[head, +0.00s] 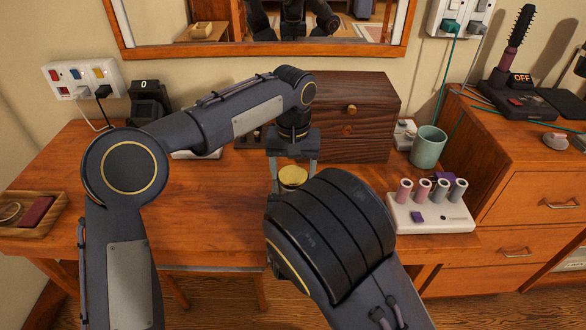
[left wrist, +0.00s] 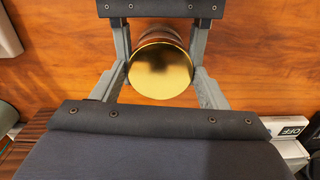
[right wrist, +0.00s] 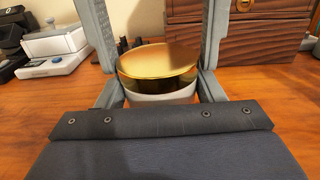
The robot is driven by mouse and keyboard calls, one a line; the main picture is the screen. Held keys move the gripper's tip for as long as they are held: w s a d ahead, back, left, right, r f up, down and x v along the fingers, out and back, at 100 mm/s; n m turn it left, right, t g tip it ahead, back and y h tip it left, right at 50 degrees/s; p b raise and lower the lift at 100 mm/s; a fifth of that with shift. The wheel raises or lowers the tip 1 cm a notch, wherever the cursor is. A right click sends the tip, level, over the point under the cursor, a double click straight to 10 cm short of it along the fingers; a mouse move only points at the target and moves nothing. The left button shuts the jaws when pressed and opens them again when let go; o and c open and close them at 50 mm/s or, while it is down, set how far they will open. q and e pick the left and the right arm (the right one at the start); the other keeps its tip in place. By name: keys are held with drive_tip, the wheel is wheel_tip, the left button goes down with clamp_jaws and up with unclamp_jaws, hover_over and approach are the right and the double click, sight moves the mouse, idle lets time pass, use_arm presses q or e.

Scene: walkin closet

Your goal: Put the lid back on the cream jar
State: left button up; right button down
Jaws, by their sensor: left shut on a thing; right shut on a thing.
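The cream jar has a gold lid (head: 293,177) and a pale body (right wrist: 162,98), visible below the lid in the right wrist view. The lid (right wrist: 158,65) sits over the jar's mouth; whether it is fully seated I cannot tell. My left gripper (head: 293,182) reaches down from above and is shut on the lid (left wrist: 160,70), one finger on each side. My right gripper (right wrist: 160,95) comes in low from the front and is shut on the jar body. In the head view my right forearm hides the jar body and right gripper.
A dark wooden box (head: 350,120) stands just behind the jar. A green cup (head: 428,147) and a white stand with several rollers (head: 430,212) are to the right. A wooden tray (head: 30,213) lies at the far left. The table's left middle looks clear.

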use_arm(q)
drive_tip(key=m, duration=0.7)
drive_tip(key=shift+m, duration=0.4)
drive_tip(key=m, duration=0.5)
drive_tip(key=shift+m, duration=0.3)
drive_tip(key=o, duration=1.1)
drive_tip(key=shift+r, duration=2.25)
drive_tip(key=shift+c, duration=0.5)
drive_tip(key=n, duration=0.1)
drive_tip(key=r+n, duration=0.1)
drive_tip(key=n, duration=0.2)
drive_tip(key=shift+r+n, duration=0.3)
drive_tip(key=shift+r, duration=0.05)
drive_tip(key=n, duration=0.1)
drive_tip(key=r+n, duration=0.1)
drive_tip(key=n, duration=0.3)
drive_tip(key=shift+r, duration=0.35)
